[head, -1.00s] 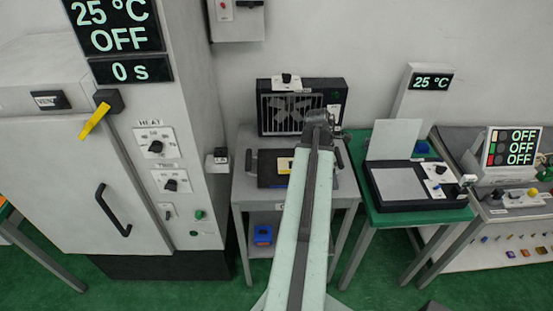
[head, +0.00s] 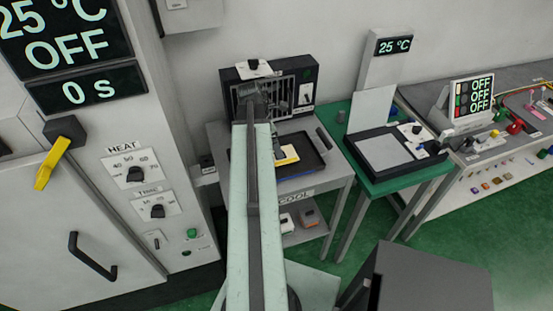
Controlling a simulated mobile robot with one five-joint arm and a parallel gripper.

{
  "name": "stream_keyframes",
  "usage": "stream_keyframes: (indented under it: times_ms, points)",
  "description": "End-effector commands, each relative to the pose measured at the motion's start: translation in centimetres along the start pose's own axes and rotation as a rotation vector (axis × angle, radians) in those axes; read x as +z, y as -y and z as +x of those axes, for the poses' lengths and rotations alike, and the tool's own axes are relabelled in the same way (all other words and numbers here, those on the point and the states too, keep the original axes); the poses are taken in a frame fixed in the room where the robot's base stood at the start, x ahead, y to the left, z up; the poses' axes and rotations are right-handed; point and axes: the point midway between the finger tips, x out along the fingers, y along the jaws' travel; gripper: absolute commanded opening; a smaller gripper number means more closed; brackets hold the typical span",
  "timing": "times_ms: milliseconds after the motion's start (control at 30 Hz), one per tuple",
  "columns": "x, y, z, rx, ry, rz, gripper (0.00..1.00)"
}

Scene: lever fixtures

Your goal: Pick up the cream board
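A small cream and yellow flat piece (head: 287,154), which looks like the cream board, lies in a dark tray (head: 312,163) on the grey table marked COOL. My arm reaches out over this table and covers the tray's left part. The dark end of my arm, at my gripper (head: 254,100), is in front of the fan unit and to the left of and beyond the cream piece in the picture. The fingers are hidden or too small to make out, so I cannot see whether they hold anything.
A fan unit (head: 303,88) stands at the back of the grey table. A green table (head: 374,187) with a flat plate device is to the right. A heating cabinet (head: 113,190) with a yellow lever (head: 52,163) stands at the left. A grey box (head: 435,275) is at lower right.

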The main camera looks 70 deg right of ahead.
Motion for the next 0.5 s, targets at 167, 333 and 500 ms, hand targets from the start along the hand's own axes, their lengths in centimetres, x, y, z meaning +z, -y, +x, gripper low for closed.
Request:
stream_keyframes:
  times_ms: [167,333,500]
  points:
    - [-0.1,0.0,1.3,0.0,0.0,0.0,1.0]
    - [-0.2,0.1,3.0,0.0,0.0,0.0,1.0]
    - [-0.3,0.3,6.0,0.0,0.0,0.0,1.0]
